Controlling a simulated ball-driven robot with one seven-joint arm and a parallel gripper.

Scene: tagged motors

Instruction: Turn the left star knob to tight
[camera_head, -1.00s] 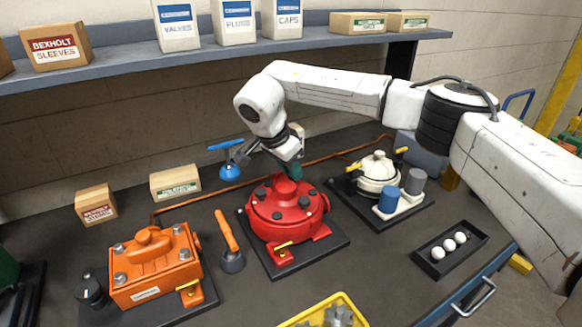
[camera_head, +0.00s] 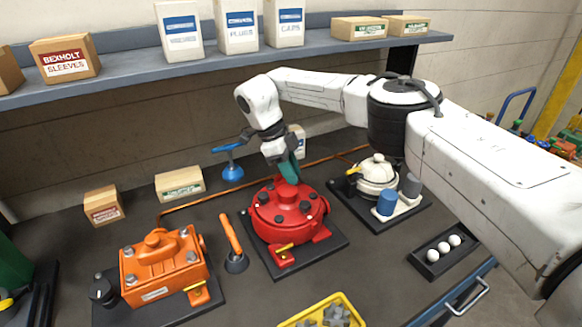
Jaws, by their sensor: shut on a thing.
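The red round housing (camera_head: 268,228) stands on a dark base plate in mid-bench, with several small dark knobs around its top. One dark knob (camera_head: 262,198) is on its left side. I cannot make out star shapes at this size or tell which is the left star knob. My gripper (camera_head: 291,177) points down at the back of the housing's raised centre. A teal part shows at its tip; whether this is a finger or a held piece is unclear. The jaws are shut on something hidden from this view.
An orange housing (camera_head: 150,276) and a tilted orange lever (camera_head: 231,234) stand to the left. A blue T-handle (camera_head: 231,172) is behind. A cream pot-like unit (camera_head: 372,181) stands right, near my arm. A yellow tray (camera_head: 353,307) with grey parts lies in front.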

